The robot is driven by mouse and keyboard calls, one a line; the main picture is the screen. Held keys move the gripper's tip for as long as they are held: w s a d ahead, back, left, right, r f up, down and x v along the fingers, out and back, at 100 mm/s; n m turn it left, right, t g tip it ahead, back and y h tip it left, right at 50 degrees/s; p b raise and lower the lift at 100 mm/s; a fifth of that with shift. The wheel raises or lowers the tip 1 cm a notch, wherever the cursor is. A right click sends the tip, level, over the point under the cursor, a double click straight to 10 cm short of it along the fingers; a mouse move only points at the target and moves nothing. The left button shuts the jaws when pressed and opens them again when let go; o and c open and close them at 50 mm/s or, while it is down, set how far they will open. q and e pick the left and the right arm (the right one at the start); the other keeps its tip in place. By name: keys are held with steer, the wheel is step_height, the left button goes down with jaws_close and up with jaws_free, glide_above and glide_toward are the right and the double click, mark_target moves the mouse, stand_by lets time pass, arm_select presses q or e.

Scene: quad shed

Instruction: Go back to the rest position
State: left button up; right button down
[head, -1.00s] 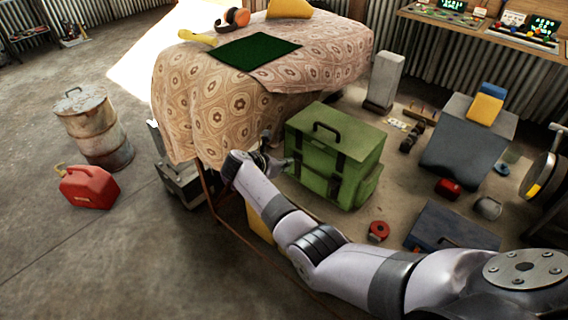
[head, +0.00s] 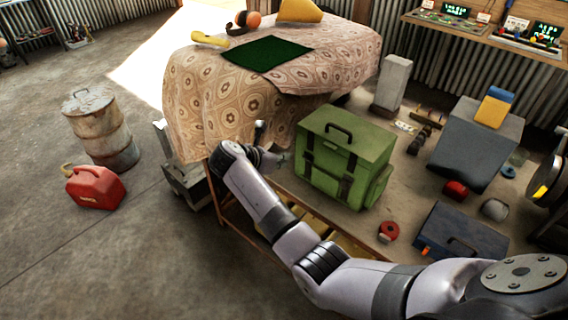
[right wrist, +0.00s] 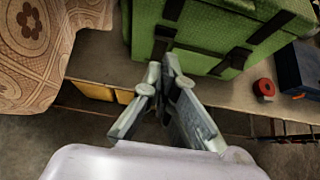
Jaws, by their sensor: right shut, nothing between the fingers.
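My right arm reaches in from the lower right of the head view. My right gripper (head: 279,160) is in front of the left side of a green case (head: 345,155), partly hidden by its own wrist. In the right wrist view the gripper (right wrist: 162,66) has its fingers close together at the tips with nothing between them. The green case (right wrist: 205,35) shows just beyond the fingertips there; whether they touch it I cannot tell. My left gripper is in neither view.
A bench with a patterned cloth (head: 200,100) stands to the left. A low table holds the case, a red tape roll (head: 388,231) and a blue toolbox (head: 458,240). A red fuel can (head: 95,187) and a rusty barrel (head: 100,130) stand on open floor at left.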

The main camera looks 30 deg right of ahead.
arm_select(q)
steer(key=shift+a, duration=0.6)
